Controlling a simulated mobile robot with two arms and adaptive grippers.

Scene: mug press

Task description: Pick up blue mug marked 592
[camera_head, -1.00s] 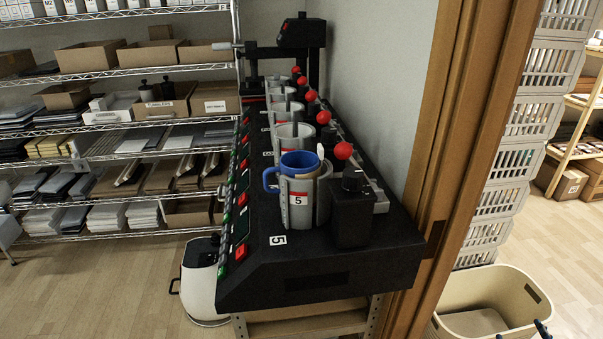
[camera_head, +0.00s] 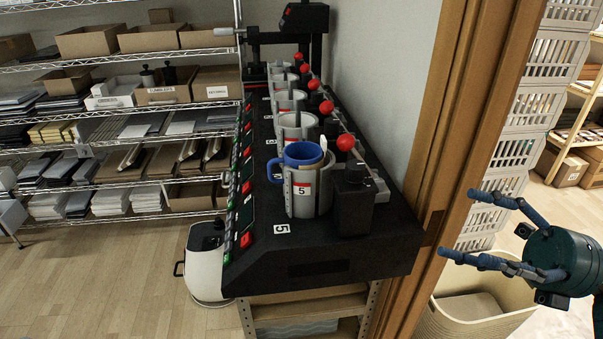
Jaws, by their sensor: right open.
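The blue mug (camera_head: 303,153) sits inside the grey press cup holder (camera_head: 301,196) labelled 5, at the near end of the black mug press (camera_head: 330,262). Its rim and its handle (camera_head: 277,171), at the left, show. The holder hides its lower body, and no 592 mark can be read. My left gripper is not in view.
A black block (camera_head: 353,200) and red-knobbed lever (camera_head: 346,143) stand right of the mug. More holders line the press behind. The wooden door frame (camera_head: 450,150) separates the press from my gripper. A beige bin (camera_head: 470,310) and grey crates (camera_head: 520,150) stand right.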

